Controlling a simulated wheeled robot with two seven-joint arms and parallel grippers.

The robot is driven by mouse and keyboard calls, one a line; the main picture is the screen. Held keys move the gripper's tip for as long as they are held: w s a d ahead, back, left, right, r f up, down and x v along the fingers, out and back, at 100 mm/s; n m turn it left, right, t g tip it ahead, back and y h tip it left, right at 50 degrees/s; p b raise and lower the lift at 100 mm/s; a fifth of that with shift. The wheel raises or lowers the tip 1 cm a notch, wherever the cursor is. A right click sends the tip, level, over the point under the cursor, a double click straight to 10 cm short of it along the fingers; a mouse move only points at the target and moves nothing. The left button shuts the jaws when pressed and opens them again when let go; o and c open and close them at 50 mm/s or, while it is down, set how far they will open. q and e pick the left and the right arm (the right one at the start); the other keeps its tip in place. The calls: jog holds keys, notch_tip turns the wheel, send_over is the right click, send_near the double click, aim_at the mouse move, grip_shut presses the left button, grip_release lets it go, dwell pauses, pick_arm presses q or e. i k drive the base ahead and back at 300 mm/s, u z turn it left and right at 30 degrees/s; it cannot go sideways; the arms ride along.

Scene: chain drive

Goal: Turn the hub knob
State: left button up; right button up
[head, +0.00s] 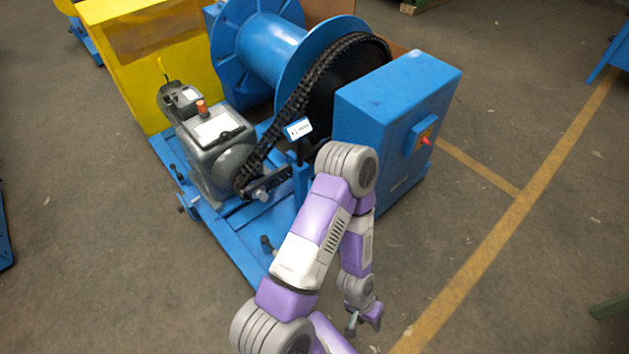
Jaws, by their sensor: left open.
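A blue chain-drive machine stands ahead of me. A black chain (297,100) runs from the large wheel beside the blue drum (270,45) down to a small sprocket at the grey motor (215,150). A small grey knob-like end (263,195) shows at that lower sprocket; I cannot tell for sure that it is the hub knob. My left arm rises from the bottom edge, bends in front of the machine and hangs down. My left gripper (364,321) is open and empty, low to the right of the machine's base, well apart from the sprocket. My right gripper is out of view.
A blue box (390,110) with a red button (426,141) stands right of the chain. A yellow panel (150,60) is behind the motor. The blue base frame (225,245) carries small black-topped levers (266,243).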

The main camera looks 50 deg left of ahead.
aim_at(263, 197)
jog(key=u, duration=0.3)
jog(key=i, duration=1)
jog(key=u, duration=1.3)
jog(key=i, duration=0.3)
jog(key=u, duration=0.3)
